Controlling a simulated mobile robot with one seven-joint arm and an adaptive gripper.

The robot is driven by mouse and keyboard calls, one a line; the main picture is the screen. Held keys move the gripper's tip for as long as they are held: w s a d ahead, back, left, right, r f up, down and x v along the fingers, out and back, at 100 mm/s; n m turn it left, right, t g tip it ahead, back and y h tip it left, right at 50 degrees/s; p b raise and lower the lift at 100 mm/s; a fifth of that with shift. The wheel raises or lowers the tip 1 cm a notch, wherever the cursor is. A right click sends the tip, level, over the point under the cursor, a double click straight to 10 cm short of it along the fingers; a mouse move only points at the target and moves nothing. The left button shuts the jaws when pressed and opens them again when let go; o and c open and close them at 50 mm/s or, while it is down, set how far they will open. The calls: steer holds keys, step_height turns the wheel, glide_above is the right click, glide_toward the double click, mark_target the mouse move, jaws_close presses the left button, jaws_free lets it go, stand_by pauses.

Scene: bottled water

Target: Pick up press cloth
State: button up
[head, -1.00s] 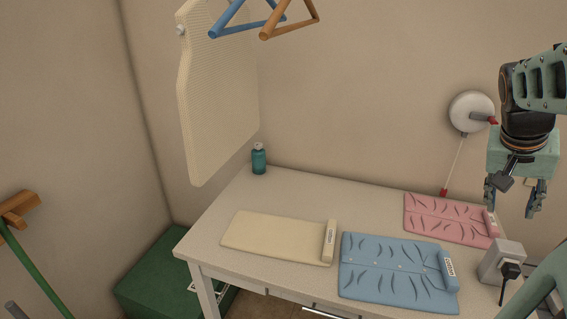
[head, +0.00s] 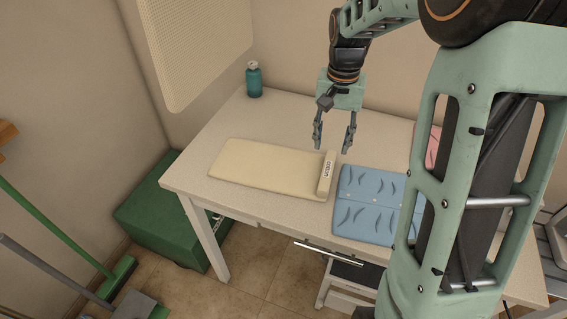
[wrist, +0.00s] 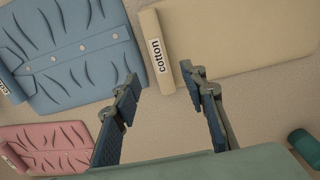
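A flat cream cloth (head: 265,166) lies on the white table, with a cream bar (head: 326,175) along its right end. In the wrist view the cream cloth (wrist: 245,40) is at the upper right, and its bar (wrist: 163,52) reads "cotton". A blue folded cloth (head: 366,205) lies to its right, partly behind my arm. A pink folded cloth (head: 432,150) is mostly hidden. No label reading "press cloth" shows. My gripper (head: 332,146) is open and empty, fingers pointing down, above the table near the bar. Its spread fingers also show in the wrist view (wrist: 163,85).
A teal bottle (head: 254,82) stands at the table's back left corner. A cream perforated board (head: 195,45) hangs on the wall above. A green box (head: 165,215) sits on the floor left of the table (head: 215,125). The table's back middle is clear.

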mark_target(328, 169)
steer(key=f, duration=0.8)
steer(key=shift+s+f, duration=0.2)
steer(key=shift+f, duration=0.2)
steer(key=shift+c, duration=0.6)
jaws_close()
